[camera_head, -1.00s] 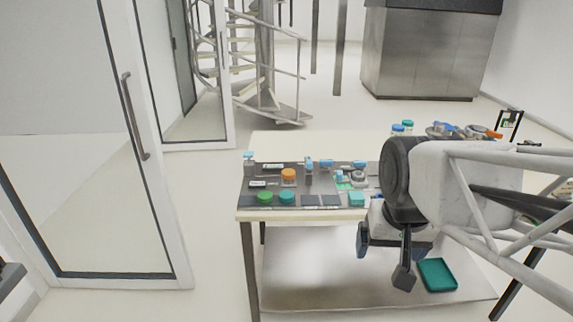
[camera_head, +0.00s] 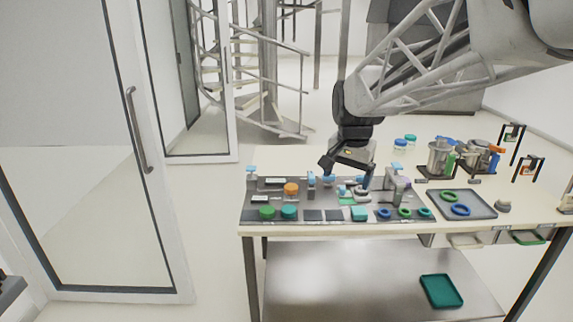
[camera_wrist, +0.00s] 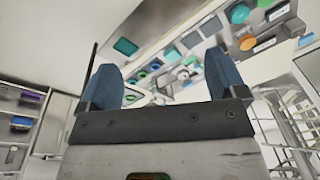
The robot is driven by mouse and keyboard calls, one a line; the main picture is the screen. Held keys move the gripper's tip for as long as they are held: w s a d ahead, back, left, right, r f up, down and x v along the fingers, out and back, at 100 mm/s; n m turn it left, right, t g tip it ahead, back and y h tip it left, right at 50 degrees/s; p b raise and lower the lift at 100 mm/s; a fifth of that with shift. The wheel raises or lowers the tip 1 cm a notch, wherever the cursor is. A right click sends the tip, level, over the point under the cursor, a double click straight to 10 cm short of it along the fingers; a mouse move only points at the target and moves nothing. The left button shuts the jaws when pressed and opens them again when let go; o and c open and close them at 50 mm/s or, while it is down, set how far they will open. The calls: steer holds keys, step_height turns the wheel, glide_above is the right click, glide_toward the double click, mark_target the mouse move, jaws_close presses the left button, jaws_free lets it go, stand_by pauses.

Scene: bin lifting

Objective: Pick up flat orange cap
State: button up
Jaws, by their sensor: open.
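The flat orange cap (camera_head: 291,187) sits on the dark board (camera_head: 330,211) on the table, toward its left part. It stands behind a green cap (camera_head: 267,212) and a teal cap (camera_head: 288,211). In the wrist view the orange cap (camera_wrist: 247,42) shows near the top right, beyond the right finger. My gripper (camera_head: 346,174) is open and empty. It is above the board, to the right of the orange cap and apart from it. In the wrist view its two blue-padded fingers (camera_wrist: 165,85) stand wide apart with nothing between them.
Small blue-topped fixtures (camera_head: 311,178) stand between the cap and my gripper. Blue and green rings lie on the board's right part and on a grey tray (camera_head: 468,205). Metal pots (camera_head: 440,157) stand at the back right. A teal bin (camera_head: 441,291) lies on the lower shelf.

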steer(key=w+a+f+m, duration=0.2)
steer(key=w+a+f, duration=0.1)
steer(key=w, duration=0.7)
steer(key=w+a+f+m, duration=0.2)
steer(key=w+f, duration=0.1)
steer(key=w, duration=0.8)
steer(key=m+g, duration=0.2)
steer(key=m, duration=0.2)
glide_above(291, 186)
steer(key=f, duration=1.2)
steer(key=shift+s+d+f, duration=0.25)
steer(key=shift+s+d, duration=0.05)
steer(key=shift+w+a+f+m, duration=0.2)
steer(key=shift+w+f+m, duration=0.1)
steer(key=shift+w+f, duration=0.1)
steer(key=shift+s+f, duration=0.1)
steer(key=shift+f, duration=1.15)
steer(key=shift+s+f, duration=0.15)
steer(key=shift+f, duration=2.45)
